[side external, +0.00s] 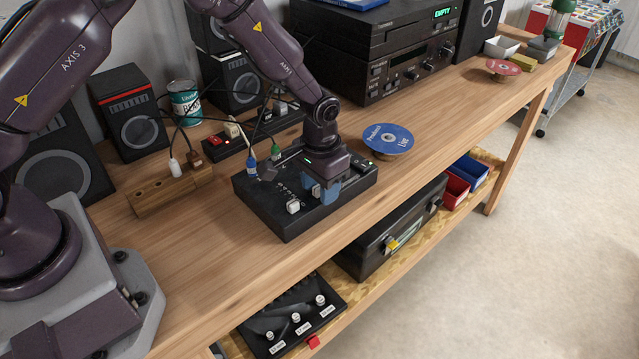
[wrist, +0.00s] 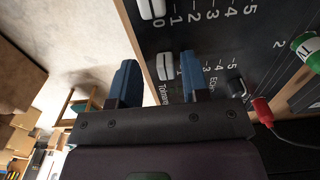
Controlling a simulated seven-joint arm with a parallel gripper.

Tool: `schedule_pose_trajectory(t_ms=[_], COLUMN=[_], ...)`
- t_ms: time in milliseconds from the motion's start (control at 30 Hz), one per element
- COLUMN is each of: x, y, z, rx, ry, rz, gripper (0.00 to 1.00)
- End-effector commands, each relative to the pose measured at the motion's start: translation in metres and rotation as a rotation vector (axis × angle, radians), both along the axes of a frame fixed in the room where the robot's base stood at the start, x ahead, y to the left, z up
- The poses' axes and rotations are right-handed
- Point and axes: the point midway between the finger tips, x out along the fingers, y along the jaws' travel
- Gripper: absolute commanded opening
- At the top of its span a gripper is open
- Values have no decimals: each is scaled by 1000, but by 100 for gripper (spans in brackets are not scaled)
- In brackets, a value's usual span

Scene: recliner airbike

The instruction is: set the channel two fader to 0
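The black mixer (side external: 272,215) lies on the wooden bench. My gripper (side external: 322,196) is low over its near right part, with blue fingers pointing down. One white fader knob (side external: 293,207) shows left of my gripper. In the wrist view, my gripper (wrist: 158,76) is open, with a white fader knob (wrist: 165,66) between its fingers and gaps beside it. That knob is near the low end of its scale; the right finger hides some marks. Another white fader knob (wrist: 152,8) stands by the 0 of its own scale. I cannot tell which fader is channel two.
Coloured cable plugs (side external: 276,152) stand at the mixer's back, close to my arm. A wooden block (side external: 168,192) with plugs is to its left. A blue disc (side external: 388,138) lies to its right. The bench front edge is close to the mixer.

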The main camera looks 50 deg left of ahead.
Motion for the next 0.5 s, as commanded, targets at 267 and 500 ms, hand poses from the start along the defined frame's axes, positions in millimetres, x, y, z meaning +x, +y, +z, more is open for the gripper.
schedule_pose_trajectory(t_ms=[267,500], x=[1,1], y=[1,1], z=[20,73], rx=[1,0], ry=[-3,-5], rz=[1,0], gripper=[43,43])
